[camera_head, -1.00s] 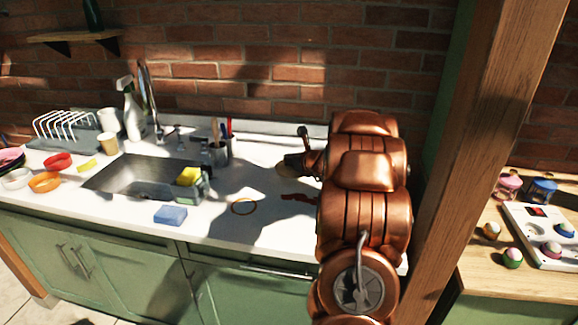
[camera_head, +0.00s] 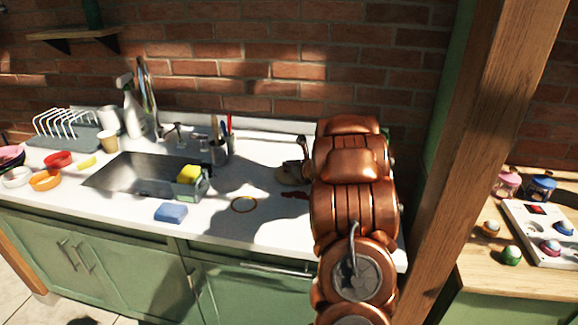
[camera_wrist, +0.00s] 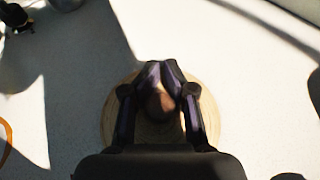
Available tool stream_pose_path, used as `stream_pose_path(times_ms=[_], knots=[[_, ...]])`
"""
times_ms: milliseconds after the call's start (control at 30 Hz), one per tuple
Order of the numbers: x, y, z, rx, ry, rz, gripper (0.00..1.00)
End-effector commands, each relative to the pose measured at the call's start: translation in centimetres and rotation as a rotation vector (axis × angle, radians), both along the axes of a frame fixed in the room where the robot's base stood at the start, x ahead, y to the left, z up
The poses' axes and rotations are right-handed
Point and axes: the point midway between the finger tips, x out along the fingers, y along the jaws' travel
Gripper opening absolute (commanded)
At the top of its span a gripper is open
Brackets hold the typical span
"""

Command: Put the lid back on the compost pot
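The lid is a round, pale wooden disc (camera_wrist: 112,132) with a brown knob (camera_wrist: 160,103) in the wrist view. My gripper (camera_wrist: 161,66) is over its middle, its dark fingers drawn in around the knob and the tips almost together. I do not see the compost pot; my copper arm hides part of the counter.
A yellowish ring (camera_head: 244,204) and a blue sponge (camera_head: 170,212) lie on the white counter, left of the lid. The sink (camera_head: 130,174), a utensil cup (camera_head: 219,152) and a caddy with a yellow sponge (camera_head: 188,174) are further left. A wooden post (camera_head: 492,150) stands right.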

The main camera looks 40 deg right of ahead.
Motion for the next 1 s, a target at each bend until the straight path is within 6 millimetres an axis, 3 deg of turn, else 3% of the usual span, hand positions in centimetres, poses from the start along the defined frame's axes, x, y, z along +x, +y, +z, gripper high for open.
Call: stream_pose_path(times_ms=[233,667,1000], knots=[[0.0,0.0,0.0,0.001,0.001,0.000,0.49],[-0.1,-0.1,0.4,0.001,0.001,-0.001,0.49],[-3.5,0.5,1.5,0.003,-0.001,-0.006,0.49]])
